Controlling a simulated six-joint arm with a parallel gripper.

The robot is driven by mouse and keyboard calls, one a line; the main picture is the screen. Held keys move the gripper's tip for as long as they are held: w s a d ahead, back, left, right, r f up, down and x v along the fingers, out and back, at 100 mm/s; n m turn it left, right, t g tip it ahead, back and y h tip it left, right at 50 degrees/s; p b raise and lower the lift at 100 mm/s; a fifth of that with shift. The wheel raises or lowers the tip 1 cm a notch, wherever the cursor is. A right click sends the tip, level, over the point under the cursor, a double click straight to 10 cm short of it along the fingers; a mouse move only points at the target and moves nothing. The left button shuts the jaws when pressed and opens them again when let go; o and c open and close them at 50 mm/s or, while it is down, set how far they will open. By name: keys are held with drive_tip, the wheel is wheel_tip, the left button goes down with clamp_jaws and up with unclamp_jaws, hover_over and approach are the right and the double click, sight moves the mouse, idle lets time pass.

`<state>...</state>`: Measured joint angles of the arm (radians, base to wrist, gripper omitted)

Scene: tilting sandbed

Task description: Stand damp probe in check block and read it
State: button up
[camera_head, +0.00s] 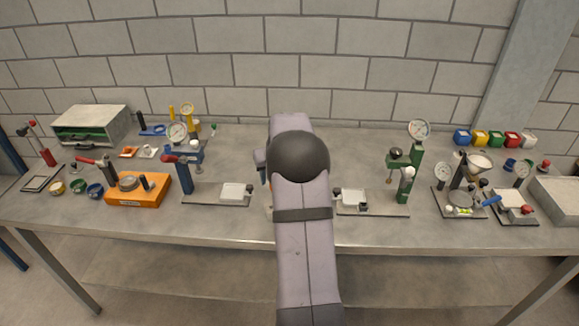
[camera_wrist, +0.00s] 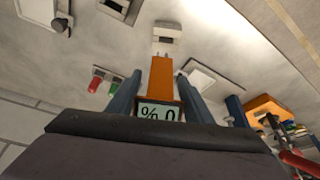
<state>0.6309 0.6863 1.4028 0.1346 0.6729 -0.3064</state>
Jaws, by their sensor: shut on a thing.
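My gripper (camera_wrist: 158,84) is shut on the damp probe (camera_wrist: 161,75), an orange body between two blue fingers in the wrist view. Its small grey display (camera_wrist: 158,112) shows "%" and "0", and its lower edge is cut off by my gripper's body. Two short pins at the probe's far end point toward a pale block with a dark patch (camera_wrist: 166,39), which looks like the check block. Whether the pins touch it, I cannot tell. In the head view my arm hides my gripper, the probe and this block.
A red and a green piece (camera_wrist: 96,85) lie left of the probe. A flat white plate (camera_wrist: 208,79) is to its right. In the head view, a blue gauge stand (camera_head: 186,180) and a green gauge stand (camera_head: 408,180) flank my arm. An orange tray (camera_head: 137,195) sits farther left.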

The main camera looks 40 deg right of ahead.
drive_tip(key=shift+w+a, duration=0.25)
drive_tip(key=shift+a, duration=0.05)
drive_tip(key=shift+f, duration=0.1)
drive_tip(key=shift+f, duration=0.1)
drive_tip(key=shift+f+b, duration=1.6)
drive_tip(key=shift+f, duration=0.45)
drive_tip(key=shift+f+b, duration=1)
drive_tip(key=shift+f, duration=0.45)
drive_tip(key=shift+f, duration=0.35)
drive_tip(key=shift+f+b, duration=0.1)
drive_tip(key=shift+b, duration=0.2)
idle(0.9)
